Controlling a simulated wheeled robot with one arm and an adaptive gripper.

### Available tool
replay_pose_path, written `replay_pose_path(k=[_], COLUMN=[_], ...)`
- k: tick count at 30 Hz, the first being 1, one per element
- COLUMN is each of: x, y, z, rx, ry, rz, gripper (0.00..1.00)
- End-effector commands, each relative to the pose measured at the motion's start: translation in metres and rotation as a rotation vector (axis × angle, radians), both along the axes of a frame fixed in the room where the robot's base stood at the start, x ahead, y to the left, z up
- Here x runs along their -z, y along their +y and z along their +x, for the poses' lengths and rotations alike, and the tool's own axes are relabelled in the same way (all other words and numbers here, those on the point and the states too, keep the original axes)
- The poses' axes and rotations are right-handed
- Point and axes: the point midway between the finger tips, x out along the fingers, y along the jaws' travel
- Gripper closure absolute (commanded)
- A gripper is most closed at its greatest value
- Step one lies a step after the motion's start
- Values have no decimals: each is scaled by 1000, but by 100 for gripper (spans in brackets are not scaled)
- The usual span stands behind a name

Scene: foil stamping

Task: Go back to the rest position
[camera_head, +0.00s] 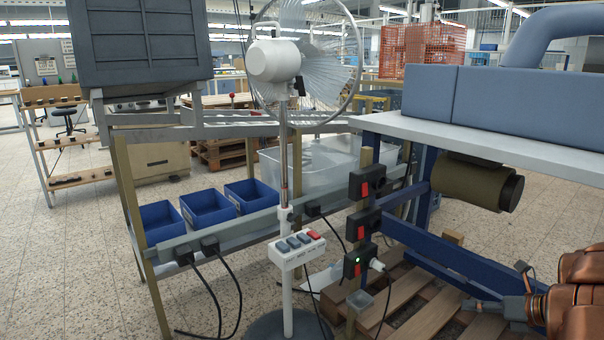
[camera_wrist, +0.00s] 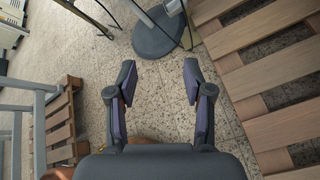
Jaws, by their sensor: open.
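My gripper (camera_wrist: 158,82) is open in the wrist view. Its two dark fingers stand apart with nothing between them, above speckled floor tiles. In the head view, part of my copper-coloured arm (camera_head: 575,300) shows at the lower right.
A fan (camera_head: 274,62) on a pole with a button box (camera_head: 297,250) stands in the middle. Its round base (camera_wrist: 158,36) shows ahead of my fingers. Wooden pallets (camera_wrist: 270,60) flank my gripper. A blue-framed table (camera_head: 400,126) is at right, blue bins (camera_head: 206,208) at left. Cables hang near the fan.

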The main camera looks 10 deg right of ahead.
Motion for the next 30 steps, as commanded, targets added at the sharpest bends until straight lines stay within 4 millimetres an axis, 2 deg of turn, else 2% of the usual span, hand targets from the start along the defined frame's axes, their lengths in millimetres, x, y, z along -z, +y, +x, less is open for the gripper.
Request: replay_pose_path(k=[1,5,9,11,15,19,24,27,30], x=[-18,-55,-122,-151,-222,-281,-344,-369,-386], y=[-3,-16,-33,-40,-52,-58,-53,-43,-29], z=[9,33,62,71,82,77,54,33,9], rx=[39,174,397,509,762,995,1283,1446,1603], ry=[0,0,-19,-31,-72,-107,-137,-135,-116], rz=[-13,-34,-33,-16,61,175,377,517,664], gripper=[49,49,49,49,49,49,49,49,49])
